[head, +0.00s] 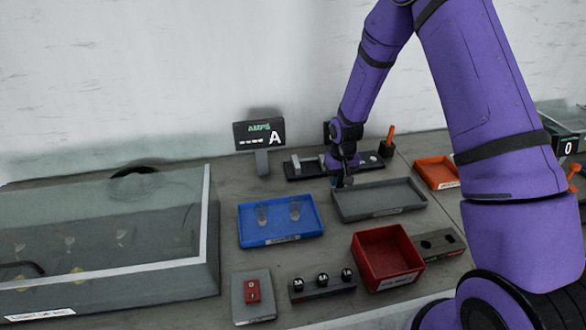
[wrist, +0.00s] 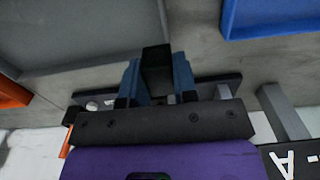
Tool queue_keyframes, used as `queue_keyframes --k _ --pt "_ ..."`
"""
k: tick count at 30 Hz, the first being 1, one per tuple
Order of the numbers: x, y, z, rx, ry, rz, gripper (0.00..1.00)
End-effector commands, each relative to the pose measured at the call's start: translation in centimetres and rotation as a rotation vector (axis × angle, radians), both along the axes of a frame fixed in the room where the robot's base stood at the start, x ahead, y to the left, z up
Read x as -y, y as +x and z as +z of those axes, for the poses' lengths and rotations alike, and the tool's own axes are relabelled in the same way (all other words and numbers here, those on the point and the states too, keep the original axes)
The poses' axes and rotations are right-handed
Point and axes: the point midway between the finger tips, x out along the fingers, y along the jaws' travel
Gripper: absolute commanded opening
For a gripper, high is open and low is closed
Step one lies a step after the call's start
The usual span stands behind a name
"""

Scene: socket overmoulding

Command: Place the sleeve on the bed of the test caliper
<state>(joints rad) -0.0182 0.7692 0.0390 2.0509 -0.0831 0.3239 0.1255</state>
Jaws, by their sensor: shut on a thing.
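My gripper (head: 342,179) is at the back of the bench, just behind the grey tray and in front of the test caliper. In the wrist view its blue fingers (wrist: 157,88) are shut on a black block, which I take to be the sleeve (wrist: 156,62). The sleeve is too small and dark to make out in the head view. The test caliper (head: 306,170) is a long dark bar with pale upright pieces. It also shows in the wrist view (wrist: 232,82), partly hidden behind my gripper. I cannot tell how high the sleeve is above the bench.
The grey tray (head: 380,215) is empty. The blue tray (head: 280,241) holds two clear cups. An AMPS display (head: 259,133) stands left of the caliper, and an orange tray (head: 436,186) lies to the right. A red bin (head: 412,284) is nearer the front.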

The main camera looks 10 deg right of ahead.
Motion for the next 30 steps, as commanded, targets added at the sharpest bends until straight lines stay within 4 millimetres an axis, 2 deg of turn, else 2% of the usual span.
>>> queue_keyframes --k 5,8,21,25,30 --pt "-0.9 0.6 -0.6 0.001 -0.001 0.002 0.04" --pt "-1.3 2.2 -0.8 0.003 0.0 0.001 0.04" --pt "-3.5 11.9 -1.7 0.003 -0.001 0.001 0.04" --pt "-4.0 13.9 -1.9 0.002 -0.001 0.001 0.04" --pt "-4.2 15.0 -2.0 0.001 -0.001 0.001 0.04"
